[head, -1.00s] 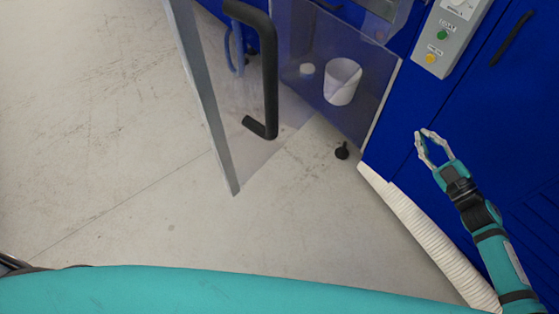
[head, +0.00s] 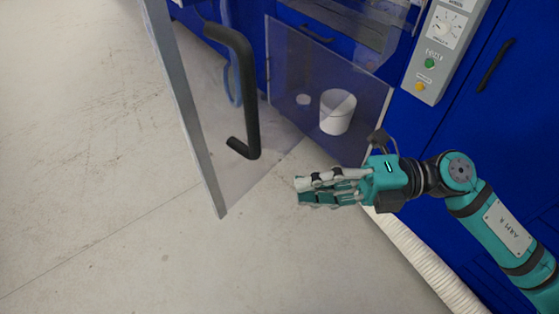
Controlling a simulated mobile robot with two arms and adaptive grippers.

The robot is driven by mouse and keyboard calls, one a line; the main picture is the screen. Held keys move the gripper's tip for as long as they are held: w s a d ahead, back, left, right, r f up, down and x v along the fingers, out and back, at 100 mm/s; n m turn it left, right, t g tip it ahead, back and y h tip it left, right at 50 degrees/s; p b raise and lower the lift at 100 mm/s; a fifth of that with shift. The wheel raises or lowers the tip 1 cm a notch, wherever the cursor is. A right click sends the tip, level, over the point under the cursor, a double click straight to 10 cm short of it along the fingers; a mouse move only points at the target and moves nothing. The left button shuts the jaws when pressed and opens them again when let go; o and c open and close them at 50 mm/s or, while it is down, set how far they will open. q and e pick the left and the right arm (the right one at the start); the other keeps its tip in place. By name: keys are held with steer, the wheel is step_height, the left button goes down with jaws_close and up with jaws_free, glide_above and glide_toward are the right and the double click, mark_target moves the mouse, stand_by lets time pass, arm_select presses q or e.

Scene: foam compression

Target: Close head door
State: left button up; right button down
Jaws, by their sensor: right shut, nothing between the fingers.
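The head door (head: 187,120) is a clear panel with a grey metal edge, standing swung open at the left of the head view. Its black handle (head: 247,95) faces me. My right gripper (head: 298,191) is shut and empty, pointing left. It is to the right of the door and below the handle, apart from both in the picture. My left gripper is not in view.
A blue machine (head: 375,40) stands behind, with a clear panel (head: 300,85) and a white cup-like container (head: 337,112) seen through it. A grey control box (head: 440,50) is at the upper right. A white ribbed hose (head: 430,265) lies at the lower right. Floor at left is clear.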

mark_target(246, 176)
steer(key=shift+w+a+p, duration=0.25)
steer(key=shift+w+a, duration=0.15)
steer(key=shift+a, duration=0.4)
steer(key=shift+w+a+p, duration=0.25)
steer(key=shift+w+a, duration=0.2)
steer(key=shift+a, duration=0.3)
steer(key=shift+w+a+p, duration=0.25)
steer(key=shift+w+a, duration=0.15)
steer(key=shift+a, duration=0.4)
